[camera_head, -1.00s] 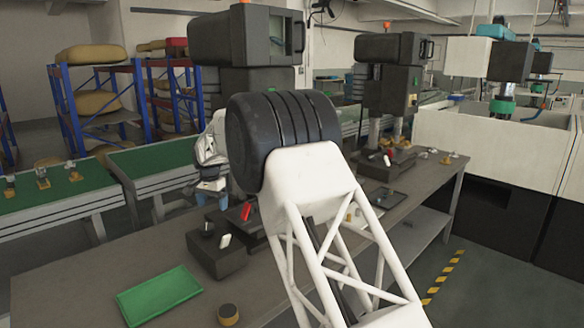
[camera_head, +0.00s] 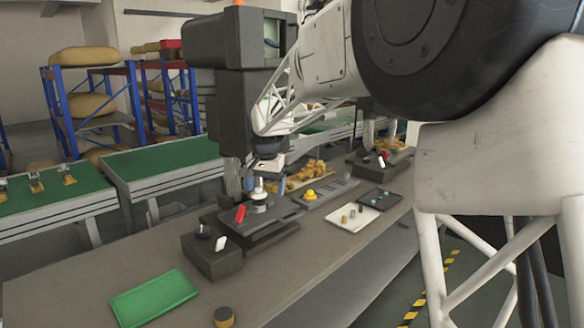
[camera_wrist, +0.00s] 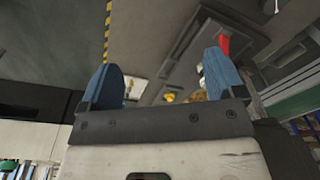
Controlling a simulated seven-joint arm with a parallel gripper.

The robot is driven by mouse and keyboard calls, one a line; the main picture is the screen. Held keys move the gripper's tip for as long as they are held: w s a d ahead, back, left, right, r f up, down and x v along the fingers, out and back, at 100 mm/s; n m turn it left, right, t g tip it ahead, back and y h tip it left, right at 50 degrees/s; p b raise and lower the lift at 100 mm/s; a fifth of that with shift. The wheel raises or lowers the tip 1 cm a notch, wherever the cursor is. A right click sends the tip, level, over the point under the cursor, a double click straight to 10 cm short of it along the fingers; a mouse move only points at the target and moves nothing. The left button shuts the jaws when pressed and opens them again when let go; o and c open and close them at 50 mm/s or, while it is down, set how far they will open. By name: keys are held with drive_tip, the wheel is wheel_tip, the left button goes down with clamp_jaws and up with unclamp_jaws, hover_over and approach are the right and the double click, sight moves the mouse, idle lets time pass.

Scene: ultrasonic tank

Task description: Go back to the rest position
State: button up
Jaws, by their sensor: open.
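My gripper (camera_head: 266,178) hangs over the far part of the workbench (camera_head: 115,262), in front of a dark machine (camera_head: 232,110), its fingers partly hidden in the head view. In the wrist view its two blue fingers (camera_wrist: 160,64) stand wide apart. Nothing is held between them. Past them the wrist view shows the dark bench from an angle, with a red lever (camera_wrist: 224,44) beyond the right finger. My white arm covers the right side of the head view.
A white tray (camera_head: 372,224) with small pieces and a dark tray (camera_head: 396,198) lie farther right.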

drive_tip(key=s+d+r+n, duration=0.1)
drive_tip(key=s+d+r, duration=0.1)
drive_tip(key=s+d, duration=0.75)
drive_tip(key=s+d+r, duration=0.2)
drive_tip(key=s+d, duration=0.5)
drive_tip(key=s, duration=0.5)
drive_tip(key=s+d+f, duration=0.3)
drive_tip(key=s, duration=0.5)
drive_tip(key=s+d+f+n+t, duration=0.1)
drive_tip(key=s+d+f, duration=0.2)
drive_tip(key=s, duration=0.6)
drive_tip(key=s+d+f, duration=0.2)
drive_tip(key=s+d, duration=0.1)
drive_tip(key=s, duration=0.6)
drive_tip(key=shift+d+f+t, duration=0.3)
drive_tip(key=shift+f, duration=0.1)
drive_tip(key=shift+c, duration=0.3)
